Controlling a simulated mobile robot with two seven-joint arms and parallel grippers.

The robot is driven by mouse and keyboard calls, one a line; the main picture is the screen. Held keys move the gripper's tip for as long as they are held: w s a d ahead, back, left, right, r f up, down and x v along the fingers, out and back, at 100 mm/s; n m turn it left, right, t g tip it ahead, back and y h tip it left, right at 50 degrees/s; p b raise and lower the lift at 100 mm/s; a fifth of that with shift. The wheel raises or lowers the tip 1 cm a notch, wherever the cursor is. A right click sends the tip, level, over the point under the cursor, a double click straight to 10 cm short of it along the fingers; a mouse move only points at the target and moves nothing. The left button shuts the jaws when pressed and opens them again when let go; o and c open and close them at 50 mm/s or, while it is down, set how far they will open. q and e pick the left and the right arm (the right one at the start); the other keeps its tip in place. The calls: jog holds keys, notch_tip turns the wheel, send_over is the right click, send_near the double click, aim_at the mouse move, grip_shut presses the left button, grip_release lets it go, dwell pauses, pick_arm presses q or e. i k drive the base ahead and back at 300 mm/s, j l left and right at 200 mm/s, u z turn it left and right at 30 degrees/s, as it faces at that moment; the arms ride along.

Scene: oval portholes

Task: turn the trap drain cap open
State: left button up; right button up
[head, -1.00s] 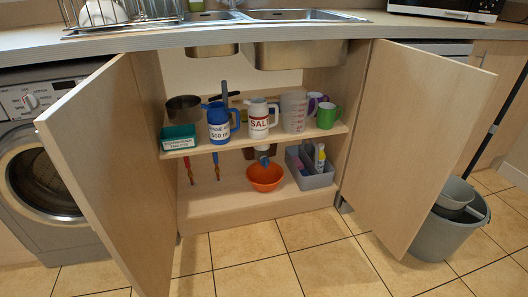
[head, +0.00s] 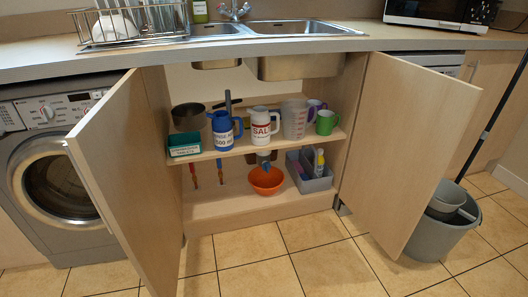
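The cabinet under the sink stands open. Below its shelf, a grey trap part with a blue piece at its lower end, likely the drain cap (head: 264,165), shows just above an orange bowl (head: 266,182) on the cabinet floor. The shelf and the things on it hide the upper part of the trap. I cannot tell from here how the cap is turned. Neither of my grippers is in view.
The shelf (head: 226,149) holds a green box (head: 185,146), a pot (head: 188,117), a blue jug (head: 222,132), a white jug (head: 260,128), a measuring jug (head: 295,119) and mugs. A grey caddy (head: 316,184) stands right of the bowl. Open doors (head: 122,180) (head: 415,150) flank the cabinet.

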aim_at(266, 166)
jog(key=i+l+z, duration=0.25)
jog(key=i+l, duration=0.25)
jog(key=l, duration=0.15)
jog(key=i+l+z, duration=0.25)
jog(key=i+l, duration=0.25)
jog(key=i+j, duration=0.55)
jog(key=i+z, duration=0.05)
jog(key=i, duration=0.05)
